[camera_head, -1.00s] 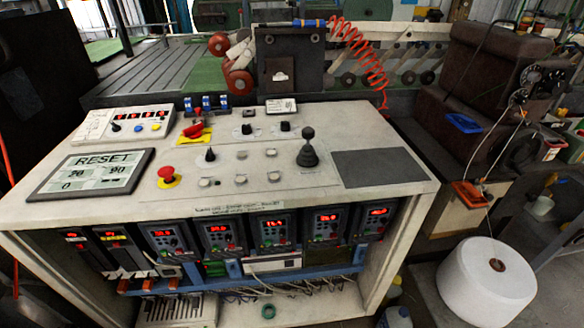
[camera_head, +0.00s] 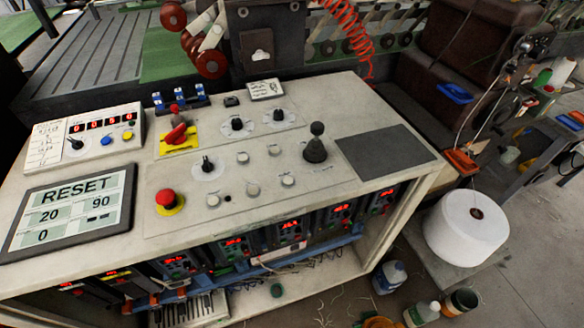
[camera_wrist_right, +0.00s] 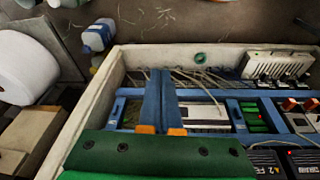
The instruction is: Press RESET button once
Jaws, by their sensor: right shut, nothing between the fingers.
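A grey-framed panel lettered RESET (camera_head: 75,210), with 20, 90 and 0 below the word, lies on the left of the console top. A red mushroom button (camera_head: 167,200) on a yellow base is to its right. Several pale round buttons (camera_head: 253,190) lie further right; any labels on them are too small to read. My right gripper (camera_wrist_right: 161,72) shows in the right wrist view as two blue fingers side by side, shut and empty, above the console's open front. It is not in the head view, so its distance from the panel is hidden. My left gripper is not in view.
The console (camera_head: 350,100) also carries a yellow-based red switch (camera_head: 178,137), black knobs, a tall black joystick (camera_head: 316,145) and a digit display box (camera_head: 85,135). Lit controllers, a blue rail and wires fill its front. A white roll (camera_head: 466,228) and bottles stand to the right.

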